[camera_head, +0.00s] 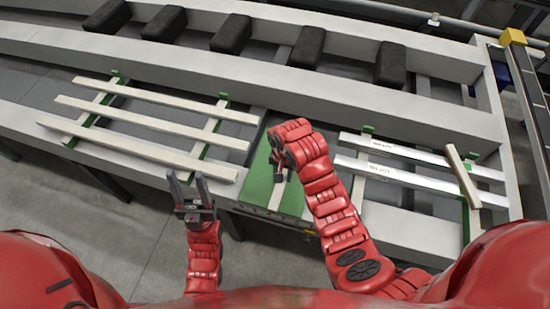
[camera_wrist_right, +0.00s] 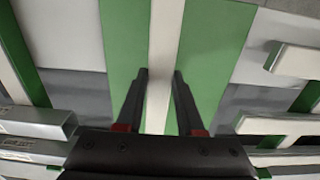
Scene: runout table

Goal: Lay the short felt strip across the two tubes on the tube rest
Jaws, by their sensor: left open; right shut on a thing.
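My right gripper (camera_wrist_right: 160,74) is low over a green panel (camera_wrist_right: 213,50), its fingers on either side of a narrow pale strip (camera_wrist_right: 166,28) running along the panel. In the head view my right wrist hides most of that strip (camera_head: 276,194). The tube rest is at the right, with two silvery labelled tubes, one farther (camera_head: 420,155) and one nearer (camera_head: 408,177). A short beige strip (camera_head: 461,175) lies crosswise at their right end. My left gripper (camera_head: 192,188) is open and empty, at the front edge of the table.
At the left, several long cream bars (camera_head: 150,123) lie on green supports. Dark blocks (camera_head: 231,35) stand in a row along the rear. My right arm passes close to the tubes' left ends. Grey floor (camera_head: 60,215) lies in front of the table.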

